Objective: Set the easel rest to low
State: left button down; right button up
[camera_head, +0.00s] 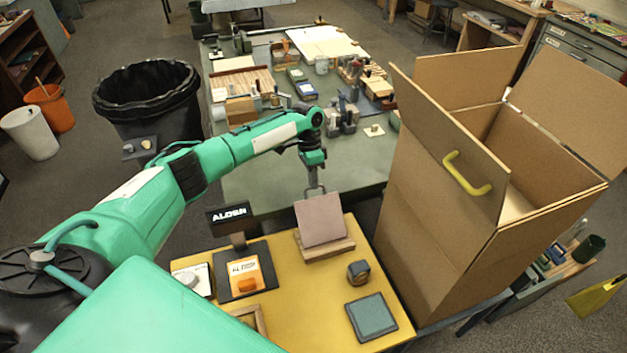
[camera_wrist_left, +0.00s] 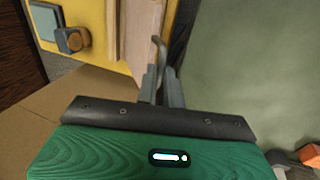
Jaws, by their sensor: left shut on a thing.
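The small easel stands on the yellow table top, with a pinkish tilted panel (camera_head: 320,220) on a wooden base (camera_head: 327,249). My left gripper (camera_head: 315,188) is at the panel's upper edge, on its far side. In the left wrist view, its two grey fingers (camera_wrist_left: 162,84) are shut on a thin grey bent metal rest (camera_wrist_left: 160,50) beside the easel's wooden edge (camera_wrist_left: 140,35). The lower end of the rest and any notches are hidden. The panel leans back at a steep angle. My right gripper does not show.
On the yellow table top (camera_head: 225,255) are a dark sign stand (camera_head: 229,218), an orange-labelled dark pad (camera_head: 245,272), a small dark cube (camera_head: 358,273) and a teal square (camera_head: 371,317). A tall open cardboard box (camera_head: 430,220) stands close on the right.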

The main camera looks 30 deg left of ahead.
pick_arm(q)
jog(key=c, duration=1.5)
grip_release()
jog(key=shift+w+a+f, duration=0.15)
jog(key=shift+w+a, duration=0.05)
jog(key=shift+a, duration=0.15)
jog(key=b+v, duration=0.3)
jog(key=v, duration=1)
jog(key=shift+w+r, duration=0.15)
jog(key=shift+r, duration=0.25)
jog(key=shift+f, duration=0.1)
